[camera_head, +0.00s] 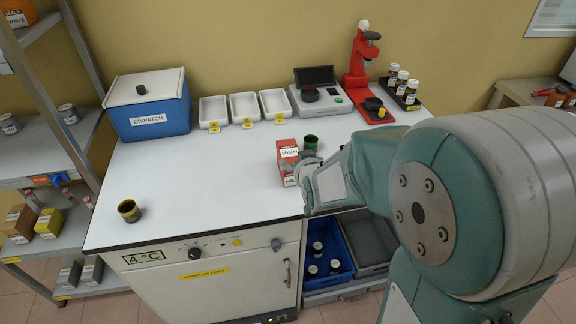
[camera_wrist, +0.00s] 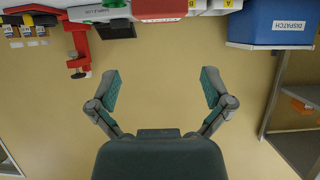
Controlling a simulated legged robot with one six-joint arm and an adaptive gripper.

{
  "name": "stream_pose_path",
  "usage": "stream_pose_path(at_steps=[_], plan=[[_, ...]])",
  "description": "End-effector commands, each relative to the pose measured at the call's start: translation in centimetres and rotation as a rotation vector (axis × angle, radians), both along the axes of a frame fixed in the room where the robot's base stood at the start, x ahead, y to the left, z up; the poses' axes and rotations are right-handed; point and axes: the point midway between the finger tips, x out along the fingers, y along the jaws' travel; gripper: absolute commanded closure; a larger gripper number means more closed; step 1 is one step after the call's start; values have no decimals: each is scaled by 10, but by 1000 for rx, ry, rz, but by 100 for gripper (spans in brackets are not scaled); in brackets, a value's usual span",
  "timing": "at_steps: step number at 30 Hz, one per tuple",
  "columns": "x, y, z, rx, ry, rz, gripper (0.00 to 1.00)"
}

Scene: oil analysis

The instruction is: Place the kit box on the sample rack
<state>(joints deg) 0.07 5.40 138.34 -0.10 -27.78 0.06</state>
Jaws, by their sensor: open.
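A red box with a white "HIGH" label (camera_head: 288,152), perhaps the kit box, stands upright on the white worktop near its front middle. A red block, probably the same box (camera_wrist: 160,7), is at the top edge of the wrist view, beyond the fingers. My gripper (camera_wrist: 160,85) is open, with nothing between its fingers. In the head view my arm comes from the right and ends close to the red box; whether they touch is unclear. A black rack of several dark bottles (camera_head: 411,104), possibly the sample rack, is at the worktop's back right.
A green-rimmed jar (camera_head: 310,142) stands close behind the red box. The blue dispatch box (camera_head: 148,115), white trays (camera_head: 244,109), an instrument (camera_head: 318,98) and a red stand (camera_head: 357,72) line the back. A dark jar (camera_head: 129,211) stands front left. The left-centre worktop is clear.

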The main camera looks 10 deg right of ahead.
Motion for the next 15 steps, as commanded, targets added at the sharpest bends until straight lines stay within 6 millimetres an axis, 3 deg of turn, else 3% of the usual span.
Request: stream_pose_path(at_steps=[8,15], plan=[[20,0,-15,0,-61,0,0],[52,0,-29,0,-59,0,0]])
